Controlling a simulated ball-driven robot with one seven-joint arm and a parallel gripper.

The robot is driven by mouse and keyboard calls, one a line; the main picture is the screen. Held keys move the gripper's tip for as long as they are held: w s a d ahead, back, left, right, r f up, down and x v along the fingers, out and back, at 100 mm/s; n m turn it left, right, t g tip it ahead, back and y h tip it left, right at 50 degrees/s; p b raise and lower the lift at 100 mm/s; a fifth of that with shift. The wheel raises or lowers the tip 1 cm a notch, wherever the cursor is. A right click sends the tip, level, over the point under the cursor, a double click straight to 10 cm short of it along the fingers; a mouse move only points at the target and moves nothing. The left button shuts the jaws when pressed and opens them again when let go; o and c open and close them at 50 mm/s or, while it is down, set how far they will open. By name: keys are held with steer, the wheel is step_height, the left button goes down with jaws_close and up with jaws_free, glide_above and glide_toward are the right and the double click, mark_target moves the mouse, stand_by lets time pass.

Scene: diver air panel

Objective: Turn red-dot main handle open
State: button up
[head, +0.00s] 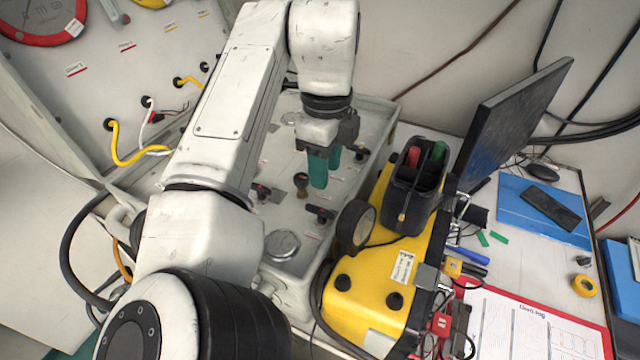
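The air panel (222,172) is a pale box top left of the yellow case, partly hidden by my arm. Small black handles sit on it: one (320,213) near the front right and one (261,191) further left, both with small reddish marks. A dark knob (301,183) stands between them. I cannot tell which handle is the red-dot main one. My gripper (326,166) points down over the panel's right part, behind these handles in the picture. Its two teal fingers look apart, with nothing seen held. The near finger partly covers the far one, and what lies directly behind them is hidden.
A yellow case (372,290) carries a black wheel (355,227) and a black bin (412,185) close right of the panel. A monitor (515,115) stands behind. A round metal cap (282,245) is at the panel's front. Hoses hang from the wall panel at left.

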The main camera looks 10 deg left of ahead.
mark_target(324, 211)
steer(key=f+b, duration=0.9)
steer(key=f, duration=0.1)
steer(key=shift+w+f+b, duration=0.2)
steer(key=shift+f+b, duration=0.15)
steer(key=shift+c, duration=0.4)
jaws_close()
